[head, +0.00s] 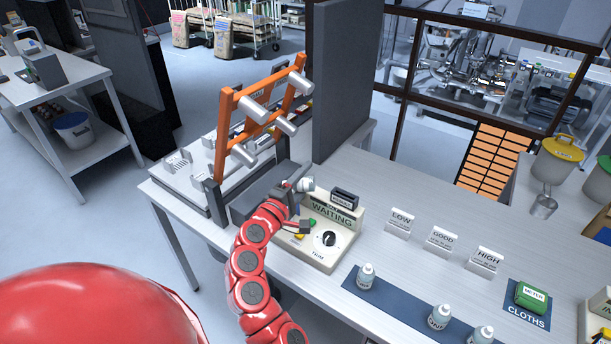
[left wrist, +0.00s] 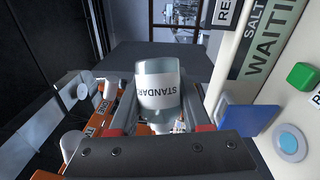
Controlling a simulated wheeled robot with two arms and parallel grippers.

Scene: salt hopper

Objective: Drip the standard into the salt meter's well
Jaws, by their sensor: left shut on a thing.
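The salt meter (head: 318,252) is a cream box on the bench, with a display reading WAITING, a black knob and coloured buttons. My left gripper (head: 293,190) is over its far left side, shut on the standard bottle (head: 306,184). In the left wrist view the bottle (left wrist: 158,90) shows its STANDARD label between the fingers. It looks tilted and apart from the meter. The meter's panel (left wrist: 265,85) is to its right there, with a green button, a blue square and a pale blue ringed disc. I cannot tell for sure which part is the well. My right gripper is out of view.
An orange rack (head: 222,130) with grey cylinders stands behind the meter, beside a dark upright panel (head: 345,80). White bottles (head: 366,277) stand on a blue mat in front. LOW, GOOD and HIGH cards (head: 441,240) and a green METER cloth (head: 531,296) are to the right.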

